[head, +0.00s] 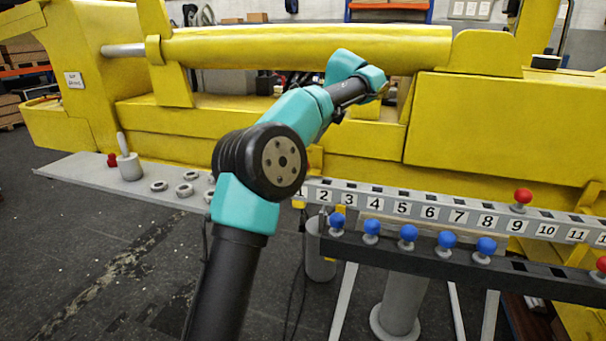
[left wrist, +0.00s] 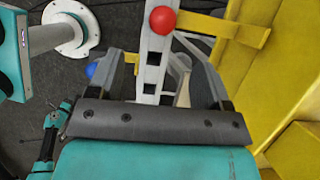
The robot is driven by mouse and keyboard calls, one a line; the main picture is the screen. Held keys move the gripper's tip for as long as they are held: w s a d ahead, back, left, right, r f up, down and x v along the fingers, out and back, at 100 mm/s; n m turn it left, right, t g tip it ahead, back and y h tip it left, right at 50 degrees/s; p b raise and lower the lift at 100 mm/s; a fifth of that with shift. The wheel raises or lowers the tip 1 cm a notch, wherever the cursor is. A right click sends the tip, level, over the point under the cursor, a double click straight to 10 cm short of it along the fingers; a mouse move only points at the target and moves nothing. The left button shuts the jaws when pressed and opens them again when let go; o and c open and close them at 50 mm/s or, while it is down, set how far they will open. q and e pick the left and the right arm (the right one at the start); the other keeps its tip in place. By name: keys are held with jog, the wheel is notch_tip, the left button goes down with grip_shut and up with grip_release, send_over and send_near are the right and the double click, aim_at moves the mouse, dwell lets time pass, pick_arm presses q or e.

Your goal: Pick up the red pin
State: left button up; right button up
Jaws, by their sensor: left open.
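A red pin (head: 523,196) with a round head stands upright on the numbered rail (head: 473,217), by the 9 label in the head view. A red ball head (left wrist: 162,20) shows on a rail with square holes (left wrist: 151,60) at the top of the left wrist view. My left gripper (left wrist: 157,62) is open, its fingers apart on either side of that rail, with the red head beyond them. Nothing is held. In the head view my left arm reaches up and right, and its fingers cannot be made out. My right gripper is not in view.
Several blue pins (head: 409,233) stand on the lower dark rail. Another red pin (head: 601,264) is at the right edge. A grey plate (head: 75,168) at left holds rings and a small red piece (head: 112,160). The yellow boom (head: 310,47) fills the back.

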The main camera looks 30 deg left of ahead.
pick_arm(q)
jog(key=x, duration=0.8)
jog(key=shift+f, duration=0.2)
jog(key=shift+a+f, duration=0.1)
jog(key=shift+w+x, duration=0.2)
jog(key=shift+x, duration=2.3)
jog(key=shift+c, duration=0.3)
jog(key=c, duration=1.1)
